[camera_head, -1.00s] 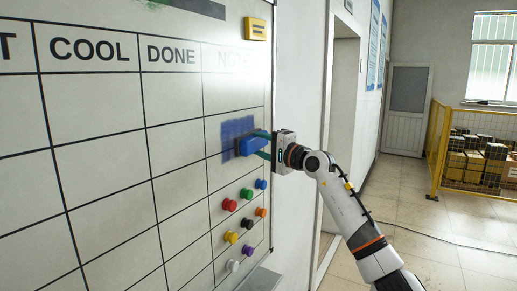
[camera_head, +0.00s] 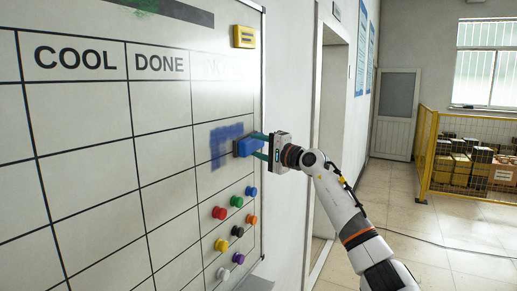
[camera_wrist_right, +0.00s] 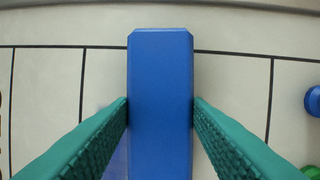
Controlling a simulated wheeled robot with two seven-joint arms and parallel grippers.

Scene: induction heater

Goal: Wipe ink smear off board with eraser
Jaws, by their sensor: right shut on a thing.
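The blue eraser (camera_head: 246,146) is held against the whiteboard (camera_head: 90,180) near its right edge. My right gripper (camera_head: 262,146) is shut on it, coming in from the right. In the right wrist view the eraser (camera_wrist_right: 160,100) sits between the two green fingers. The blue ink smear (camera_head: 222,145) is on the board just left of the eraser, with a paler patch in its lower middle. Part of the smear may be hidden behind the eraser. In the wrist view, a faint bit of blue (camera_wrist_right: 115,160) shows beside the eraser. My left gripper is not in view.
Several coloured round magnets (camera_head: 237,231) sit on the board below the eraser. A yellow holder (camera_head: 244,37) is at the upper right of the board. A ledge (camera_head: 255,284) juts out at the bottom. A yellow fence (camera_head: 425,155) stands far right, with open floor before it.

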